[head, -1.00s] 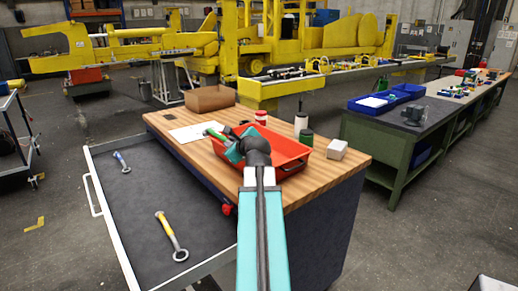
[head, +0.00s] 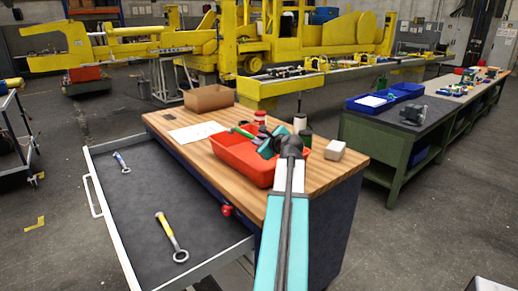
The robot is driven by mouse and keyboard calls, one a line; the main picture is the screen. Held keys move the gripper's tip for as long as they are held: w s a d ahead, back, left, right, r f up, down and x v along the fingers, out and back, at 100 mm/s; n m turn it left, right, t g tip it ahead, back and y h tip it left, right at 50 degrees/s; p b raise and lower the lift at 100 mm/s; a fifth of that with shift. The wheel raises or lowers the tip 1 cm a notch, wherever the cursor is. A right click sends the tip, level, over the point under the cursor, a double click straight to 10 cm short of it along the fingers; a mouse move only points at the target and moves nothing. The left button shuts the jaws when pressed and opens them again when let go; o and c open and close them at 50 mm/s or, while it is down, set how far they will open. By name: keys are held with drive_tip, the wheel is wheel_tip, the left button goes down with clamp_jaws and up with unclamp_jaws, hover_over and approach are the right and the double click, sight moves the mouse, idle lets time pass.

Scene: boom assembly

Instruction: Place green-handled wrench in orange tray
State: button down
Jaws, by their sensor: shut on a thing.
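The green-handled wrench (head: 243,133) shows above the left part of the orange tray (head: 243,159), its green end pointing to the upper left. The tray sits on the wooden bench top. My gripper (head: 262,143) is over the tray and is shut on the wrench. My arm hides the right part of the tray and the far end of the wrench. I cannot tell whether the wrench touches the tray.
An open drawer (head: 140,215) at the left holds a yellow-handled wrench (head: 166,232) and a blue-handled wrench (head: 121,162). A cardboard box (head: 209,98), paper (head: 197,132), a red can (head: 260,117) and a white box (head: 335,150) stand around the tray.

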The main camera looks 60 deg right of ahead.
drive_tip(key=shift+f, duration=0.1)
drive_tip(key=shift+f+p, duration=0.45)
drive_tip(key=shift+f, duration=1.15)
drive_tip(key=shift+f, duration=0.15)
drive_tip(key=shift+f, duration=0.25)
